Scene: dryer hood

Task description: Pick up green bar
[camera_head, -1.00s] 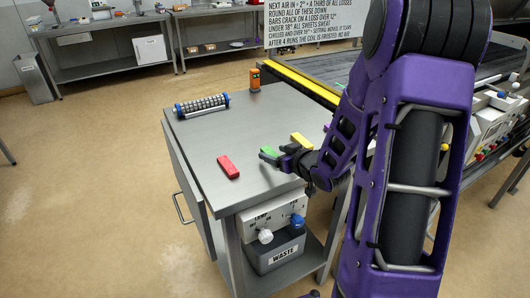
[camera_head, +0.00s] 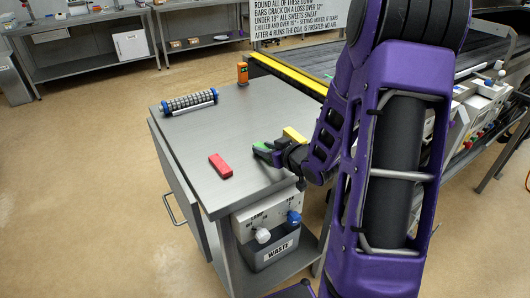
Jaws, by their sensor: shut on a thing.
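The green bar (camera_head: 264,147) is at the tips of my gripper (camera_head: 262,152), above or on the right side of the steel table top (camera_head: 205,135). The dark fingers are shut on it and cover part of it. I cannot tell whether the bar touches the table. My purple arm comes in from the right and hides the table's right edge.
A red bar (camera_head: 220,165) lies left of my gripper. A yellow bar (camera_head: 294,135) lies just behind it. A roller tool (camera_head: 189,101) and an orange device (camera_head: 242,73) stand at the back. A grey waste bin (camera_head: 270,250) sits below the table top.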

